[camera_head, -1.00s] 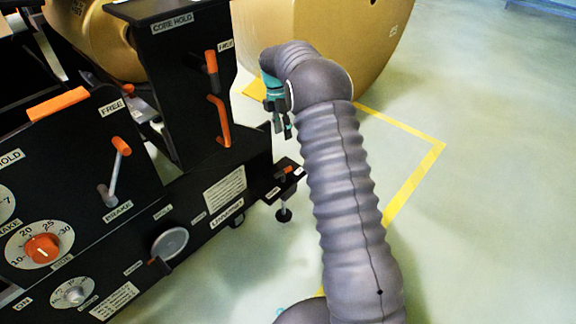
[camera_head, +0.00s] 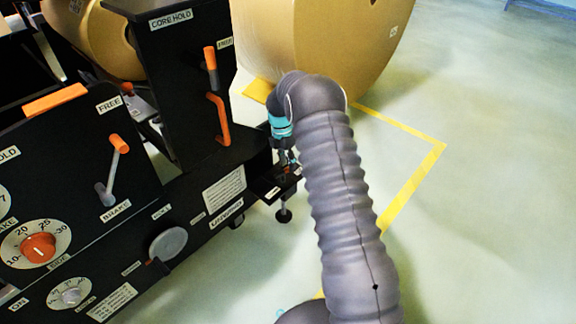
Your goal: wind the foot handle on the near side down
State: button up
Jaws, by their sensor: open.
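The near-side foot is a black bracket (camera_head: 268,186) low on the machine's right end, with a round foot pad (camera_head: 284,216) below it, close to the floor. Its small foot handle (camera_head: 296,170), dark with a bit of orange, sits on top of the bracket and is mostly hidden by my fingers. My gripper (camera_head: 287,163), teal at the wrist with dark fingers, points down right over the handle. It is open; whether the fingers stand around the handle or just above it I cannot tell.
The black machine has an orange-tipped brake lever (camera_head: 118,146), an orange crank (camera_head: 218,117), a dial (camera_head: 39,248) and a grey round knob (camera_head: 168,243). A large kraft roll (camera_head: 320,40) stands behind my wrist. The floor at right is free, with a yellow line (camera_head: 410,190).

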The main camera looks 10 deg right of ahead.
jog(key=shift+s+f, duration=0.1)
jog(key=shift+f, duration=0.45)
grip_shut()
